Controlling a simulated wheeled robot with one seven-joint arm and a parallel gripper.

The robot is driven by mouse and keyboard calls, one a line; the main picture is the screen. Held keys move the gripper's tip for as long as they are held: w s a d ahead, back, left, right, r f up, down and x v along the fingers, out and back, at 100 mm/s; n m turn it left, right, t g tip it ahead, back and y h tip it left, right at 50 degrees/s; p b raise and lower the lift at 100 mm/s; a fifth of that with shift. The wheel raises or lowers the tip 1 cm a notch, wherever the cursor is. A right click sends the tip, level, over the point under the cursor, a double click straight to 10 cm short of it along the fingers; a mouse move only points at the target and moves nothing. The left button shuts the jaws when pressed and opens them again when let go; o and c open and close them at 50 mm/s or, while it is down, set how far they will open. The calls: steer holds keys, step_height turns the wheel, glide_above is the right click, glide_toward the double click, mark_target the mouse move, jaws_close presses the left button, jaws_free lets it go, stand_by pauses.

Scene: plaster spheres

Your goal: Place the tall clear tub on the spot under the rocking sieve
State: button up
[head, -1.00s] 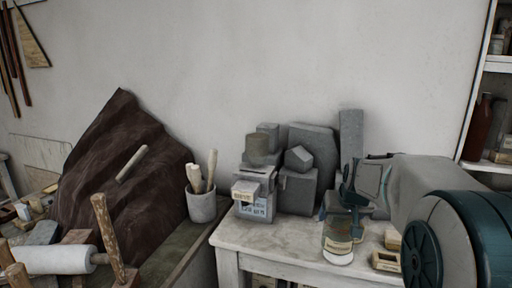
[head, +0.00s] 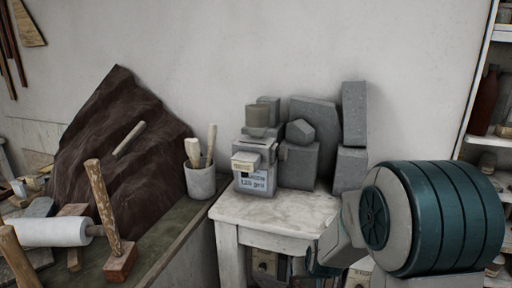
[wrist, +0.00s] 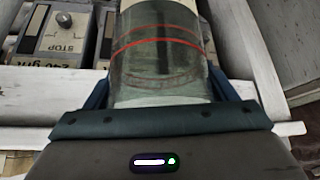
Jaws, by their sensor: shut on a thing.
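The tall clear tub (wrist: 160,65) has red lines around its wall and fills the upper middle of the wrist view. My gripper (wrist: 160,92) is shut on it, with a dark blue finger along each side. In the head view the tub is hidden, and my arm covers the right front of the table.
The white table (head: 290,212) has clear top in front of grey plaster blocks (head: 298,165). A pot of tools (head: 201,182) stands left of it. Boxes sit on the lower shelf (head: 264,262). The wrist view shows a panel marked STOP (wrist: 66,30) beside white boards.

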step_height(320, 180, down, 3)
steer(key=shift+f+b, duration=0.2)
steer(key=shift+b, duration=0.75)
step_height(320, 180, down, 10)
steer(key=s, duration=0.2)
steer(key=shift+s+a+r, duration=0.1)
